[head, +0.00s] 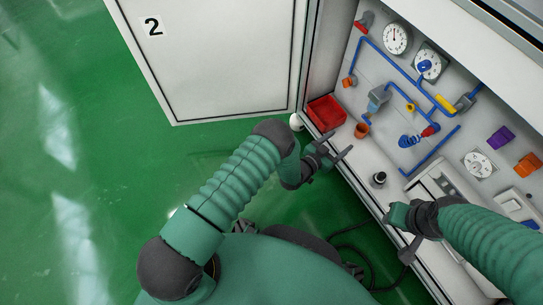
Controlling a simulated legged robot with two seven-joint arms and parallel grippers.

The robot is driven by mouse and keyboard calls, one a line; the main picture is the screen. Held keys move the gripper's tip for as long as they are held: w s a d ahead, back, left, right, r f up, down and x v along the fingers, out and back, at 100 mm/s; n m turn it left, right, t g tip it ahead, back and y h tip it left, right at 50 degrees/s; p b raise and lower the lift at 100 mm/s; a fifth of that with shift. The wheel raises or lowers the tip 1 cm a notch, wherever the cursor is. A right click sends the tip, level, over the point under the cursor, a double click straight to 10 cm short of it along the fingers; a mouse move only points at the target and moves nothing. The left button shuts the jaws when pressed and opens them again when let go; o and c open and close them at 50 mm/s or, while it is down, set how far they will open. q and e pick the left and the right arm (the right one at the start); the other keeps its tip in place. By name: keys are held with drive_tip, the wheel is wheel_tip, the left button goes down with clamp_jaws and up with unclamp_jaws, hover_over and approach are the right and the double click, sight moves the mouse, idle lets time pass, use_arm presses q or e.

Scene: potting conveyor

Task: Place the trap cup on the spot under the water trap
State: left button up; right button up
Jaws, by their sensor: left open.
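The water trap (377,99) looks like the grey body with a bluish lower part, on the blue piping of the panel. A small orange cup (361,130) stands on the ledge below it and may be the trap cup; I cannot be sure. The spot under the trap cannot be made out clearly. My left gripper (337,144) is open at the ledge's front edge, left of and below the orange cup, with nothing seen between its fingers. My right gripper (402,234) is over the ledge at lower right; its fingertips are not clear.
A dark-topped cylinder (379,179) stands on the ledge between my grippers. Gauges, valves and pipes cover the panel (445,140). An open door (220,60) stands left.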

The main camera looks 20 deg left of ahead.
use_arm(q)
drive_tip(key=w+a+r+g+y, duration=0.2)
drive_tip(key=a+r+g, duration=0.1)
drive_tip(key=a+r, duration=0.3)
drive_tip(key=s+a+r+n+g+y, duration=0.2)
drive_tip(key=s+a+r+g+y, duration=0.1)
drive_tip(key=s+a+r, duration=0.45)
drive_tip(key=s+a+r+n+g+y, duration=0.1)
drive_tip(key=s+a+r+g, duration=0.2)
drive_tip(key=s, duration=0.9)
drive_tip(key=s+a+r+n+g, duration=0.1)
drive_tip(key=s+a+r+g, duration=0.2)
drive_tip(key=s, duration=0.8)
drive_tip(key=shift+s+a+r+n+y, duration=0.15)
drive_tip(key=shift+s+r+n+y, duration=0.05)
drive_tip(key=shift+s+n+y, duration=0.2)
